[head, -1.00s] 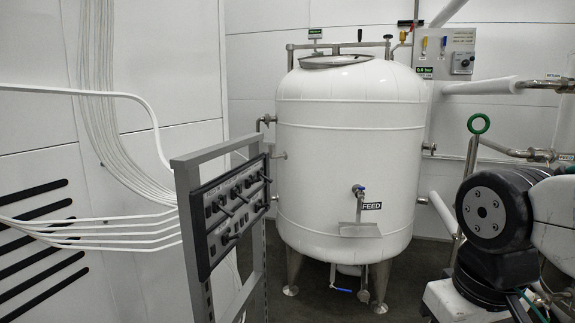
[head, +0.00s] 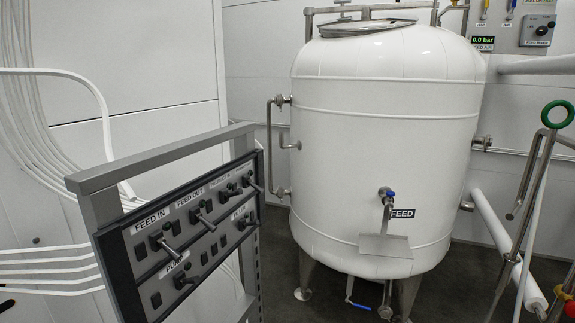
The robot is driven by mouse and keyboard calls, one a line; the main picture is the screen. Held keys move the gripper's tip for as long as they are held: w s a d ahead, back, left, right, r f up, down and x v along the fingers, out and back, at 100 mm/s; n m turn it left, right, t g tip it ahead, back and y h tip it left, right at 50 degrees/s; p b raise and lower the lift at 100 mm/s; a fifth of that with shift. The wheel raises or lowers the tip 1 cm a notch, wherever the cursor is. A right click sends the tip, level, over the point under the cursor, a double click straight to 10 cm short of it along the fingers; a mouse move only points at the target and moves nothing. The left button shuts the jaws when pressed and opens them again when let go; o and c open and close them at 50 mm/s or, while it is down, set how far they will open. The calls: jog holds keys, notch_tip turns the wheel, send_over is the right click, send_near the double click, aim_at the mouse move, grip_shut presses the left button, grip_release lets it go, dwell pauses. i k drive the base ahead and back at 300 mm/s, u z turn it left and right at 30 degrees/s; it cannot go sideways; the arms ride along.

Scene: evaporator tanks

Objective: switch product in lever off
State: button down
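The control panel (head: 185,237) is a dark-framed grey board on a grey metal stand at the lower left, seen at a slant. It carries several toggle levers with labels. The feed in lever (head: 169,250) and the feed out lever (head: 205,222) are at the left of the upper row. Farther right in that row, a lever (head: 233,190) sits under a label (head: 221,182) that seems to begin with "PRODUCT"; the rest is too small to read. I cannot tell which levers are on or off. My gripper is not in view.
A large white tank (head: 385,150) with a feed label (head: 402,213) and a small outlet stands just behind and right of the panel. White hoses (head: 50,265) run along the left wall. A green ring handle (head: 557,114) and pipes are at the right.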

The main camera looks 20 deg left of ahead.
aim_at(238, 192)
jog(key=u, duration=0.1)
jog(key=i, duration=0.6)
jog(key=u, duration=0.85)
jog(key=i, duration=0.35)
jog(key=u, duration=0.35)
